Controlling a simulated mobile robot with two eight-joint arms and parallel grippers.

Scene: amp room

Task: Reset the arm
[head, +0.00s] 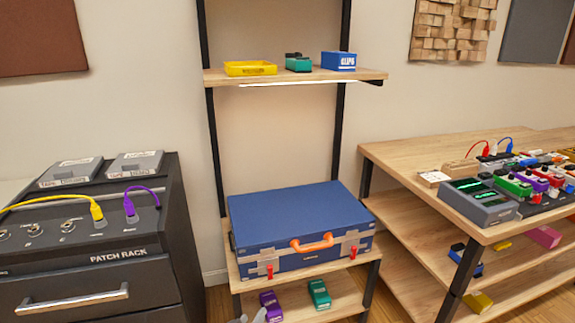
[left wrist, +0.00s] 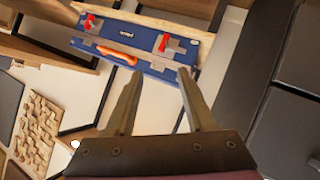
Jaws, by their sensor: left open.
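My left gripper (left wrist: 157,86) is open in the left wrist view, with nothing between its two grey fingers. In the head view only a small grey bit of it (head: 254,317) shows at the bottom edge, in front of the lower shelf. A closed blue case (head: 300,226) with an orange handle lies on the shelf unit. The case also shows tilted in the left wrist view (left wrist: 108,42), beyond the fingertips and apart from them. My right gripper is in neither view.
A black patch rack (head: 120,258) with yellow and purple cables stands at left. A purple pedal (head: 271,306) and a green pedal (head: 319,294) are on the low shelf. A wooden bench (head: 400,168) with many pedals stands at right. A yellow tray (head: 250,69) is on the upper shelf.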

